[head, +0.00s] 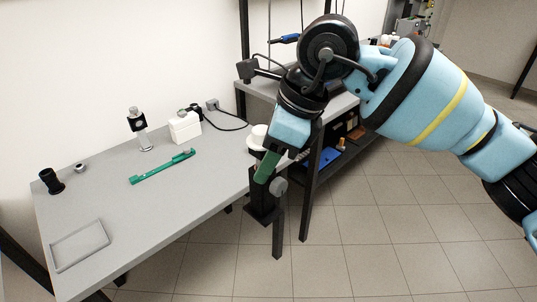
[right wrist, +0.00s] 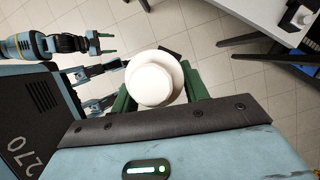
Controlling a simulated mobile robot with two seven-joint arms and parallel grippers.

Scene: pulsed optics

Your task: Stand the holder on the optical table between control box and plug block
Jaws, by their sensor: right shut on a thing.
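My right gripper (head: 266,167), with green fingers, is shut on the holder. The holder has a black body and base (head: 262,209), a grey side knob (head: 279,186) and a white round top (head: 258,136). It hangs roughly upright beside the table's right edge. In the right wrist view its white top (right wrist: 150,83) sits between the fingers. The grey optical table (head: 125,205) carries a white box (head: 185,127), perhaps the control box, and a small dark block with a cable (head: 212,104), perhaps the plug block. My left gripper (right wrist: 103,43) looks open and empty.
A post with a black mount (head: 140,128), a green bar (head: 162,167), a black cylinder (head: 50,181), a small ring (head: 81,167) and a grey tray (head: 52,256) stand or lie on the table. Its front middle is clear. A shelved bench (head: 345,103) stands behind my right arm.

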